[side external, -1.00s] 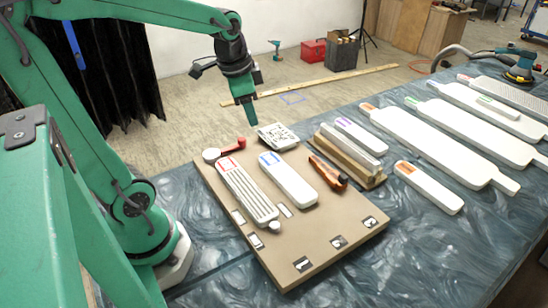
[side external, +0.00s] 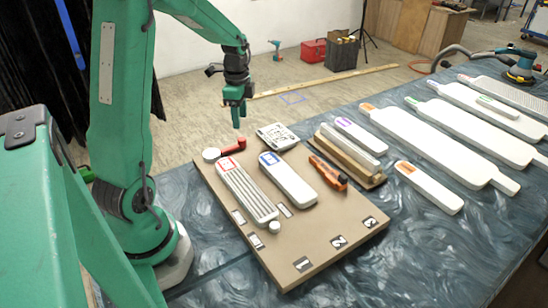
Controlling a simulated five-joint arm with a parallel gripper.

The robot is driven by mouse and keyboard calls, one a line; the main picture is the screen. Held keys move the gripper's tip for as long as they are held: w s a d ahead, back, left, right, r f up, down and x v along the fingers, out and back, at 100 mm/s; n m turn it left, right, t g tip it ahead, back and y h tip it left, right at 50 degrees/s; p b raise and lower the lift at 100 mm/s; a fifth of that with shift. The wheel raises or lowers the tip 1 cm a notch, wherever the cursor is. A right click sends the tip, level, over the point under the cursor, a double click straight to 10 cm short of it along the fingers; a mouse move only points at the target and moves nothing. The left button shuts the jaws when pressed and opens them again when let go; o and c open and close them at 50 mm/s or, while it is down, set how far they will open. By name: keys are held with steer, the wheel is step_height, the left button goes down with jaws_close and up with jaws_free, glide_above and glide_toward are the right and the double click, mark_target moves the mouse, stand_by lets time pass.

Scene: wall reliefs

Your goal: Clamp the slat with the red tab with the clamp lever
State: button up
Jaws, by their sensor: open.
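The slat with the red tab (side external: 246,194) is a pale, ridged bar lying on a brown board (side external: 301,234). Its red tab (side external: 228,164) is at its far end. The clamp lever (side external: 232,146) is a red arm beside a white round knob (side external: 211,155), at the board's far left corner, just beyond the red tab. My gripper (side external: 236,124) is open and points down above the red lever, with a small visible gap to it. I see nothing between its fingers.
A white slat with a blue tab (side external: 288,180) lies right of the ridged one. An orange and black tool (side external: 328,172) and a printed card (side external: 277,137) are near. More slats (side external: 430,188) lie to the right. The board's front has numbered labels and bare room.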

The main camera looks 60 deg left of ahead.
mark_target(241, 138)
steer(key=shift+f, duration=3.9)
jaws_close()
